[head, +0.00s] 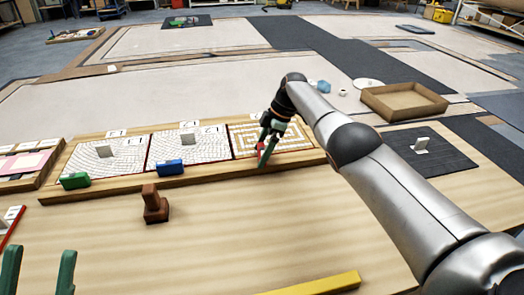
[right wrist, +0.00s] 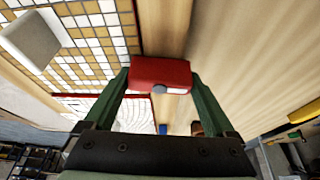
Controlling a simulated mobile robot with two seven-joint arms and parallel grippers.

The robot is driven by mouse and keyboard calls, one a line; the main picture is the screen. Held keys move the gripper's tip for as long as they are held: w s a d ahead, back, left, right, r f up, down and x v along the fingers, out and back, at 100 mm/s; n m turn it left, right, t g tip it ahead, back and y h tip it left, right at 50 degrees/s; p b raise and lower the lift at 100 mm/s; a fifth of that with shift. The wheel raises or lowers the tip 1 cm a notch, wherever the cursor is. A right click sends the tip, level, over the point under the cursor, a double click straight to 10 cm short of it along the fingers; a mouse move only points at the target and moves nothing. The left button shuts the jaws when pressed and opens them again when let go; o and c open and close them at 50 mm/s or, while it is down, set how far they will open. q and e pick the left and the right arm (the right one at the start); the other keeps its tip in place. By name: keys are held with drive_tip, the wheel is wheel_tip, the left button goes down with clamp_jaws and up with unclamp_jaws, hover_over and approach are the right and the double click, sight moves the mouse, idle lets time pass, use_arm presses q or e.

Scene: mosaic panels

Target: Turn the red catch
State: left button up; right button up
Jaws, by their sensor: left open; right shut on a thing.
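The red catch (right wrist: 160,74) sits between the two green fingers of my right gripper (right wrist: 160,100), which is shut on it. In the head view my right gripper (head: 265,150) reaches down to the front edge of the wooden frame (head: 215,176), at the third mosaic panel (head: 295,138). The fingers hide most of the catch there, so I cannot tell its angle in that view. The green catch (head: 75,181) and blue catch (head: 170,167) lie along the same edge, in front of the other two panels. My left gripper (head: 38,272) is open and empty at the bottom left.
A brown wooden block piece (head: 154,207) stands in front of the frame. A yellow bar (head: 320,284) lies at the table's front. A wooden tray (head: 405,104) and a dark mat (head: 450,158) with a white handle are at the right.

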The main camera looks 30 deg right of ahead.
drive_tip(key=o, duration=1.1)
drive_tip(key=shift+a, duration=0.1)
drive_tip(key=shift+c, duration=0.2)
drive_tip(key=shift+d+r+p, duration=0.2)
drive_tip(key=shift+r+p, duration=0.3)
use_arm(q)
wheel_tip(320, 180, up, 8)
drive_tip(key=p, duration=0.6)
drive_tip(key=shift+s+a+f+t, duration=0.2)
drive_tip(key=shift+a+t, duration=0.1)
drive_tip(key=shift+a, duration=0.15)
use_arm(e)
drive_tip(key=v, duration=1.1)
drive_tip(key=shift+r, duration=0.2)
use_arm(q)
drive_tip(key=shift+n, duration=0.3)
use_arm(e)
drive_tip(key=shift+s+d, duration=0.1)
